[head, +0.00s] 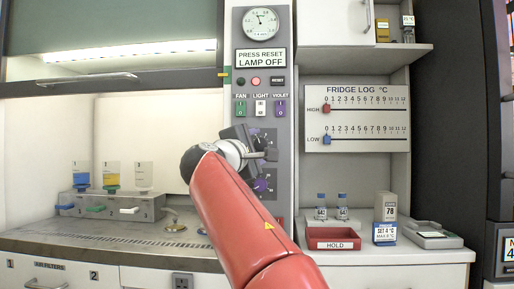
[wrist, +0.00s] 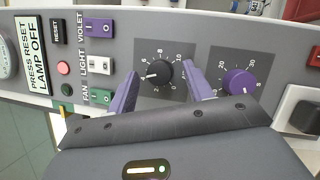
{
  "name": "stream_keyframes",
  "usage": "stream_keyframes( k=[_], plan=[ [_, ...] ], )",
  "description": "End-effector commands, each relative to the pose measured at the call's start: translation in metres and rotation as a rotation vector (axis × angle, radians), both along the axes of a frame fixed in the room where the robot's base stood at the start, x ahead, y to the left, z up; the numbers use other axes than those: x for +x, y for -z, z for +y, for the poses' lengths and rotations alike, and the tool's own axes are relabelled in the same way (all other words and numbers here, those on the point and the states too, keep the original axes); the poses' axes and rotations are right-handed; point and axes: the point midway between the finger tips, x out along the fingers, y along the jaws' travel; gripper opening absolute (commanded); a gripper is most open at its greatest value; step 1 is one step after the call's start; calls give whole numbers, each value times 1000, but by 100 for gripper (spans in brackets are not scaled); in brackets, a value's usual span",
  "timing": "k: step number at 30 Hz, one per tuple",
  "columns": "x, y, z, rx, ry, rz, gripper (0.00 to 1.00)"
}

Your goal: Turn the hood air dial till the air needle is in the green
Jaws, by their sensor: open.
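A round white gauge (head: 261,22) with a thin needle tops the grey control column; its needle points up and slightly left, and its coloured zones are too small to read. A black dial (wrist: 159,73) with a number scale sits on a dark plate in the wrist view. A purple dial (wrist: 238,82) is to its right; it shows below my gripper in the head view (head: 261,185). No air label is readable on either dial. My gripper (wrist: 160,71) is open, its purple fingers on either side of the black dial with gaps showing. In the head view my gripper (head: 264,151) partly covers the dial plates.
Fan, light and violet switches (head: 260,108) and a red button (head: 256,81) are above the dials. The hood bench (head: 110,239) with a bottle rack (head: 112,207) is left. A shelf with a red hold tray (head: 333,239) and bottles is right.

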Motion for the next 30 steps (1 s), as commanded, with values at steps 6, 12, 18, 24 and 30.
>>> stream_keyframes(
  k=[6, 12, 18, 24, 30],
  plan=[
    [-29, 9, 14, 1, -6, -1, 51],
    [-58, 12, 25, 1, -3, -1, 51],
    [-69, 13, 29, 0, -1, -1, 51],
    [-69, 13, 29, 1, 0, 0, 51],
    [-69, 13, 29, 1, 0, 0, 51]
  ],
)
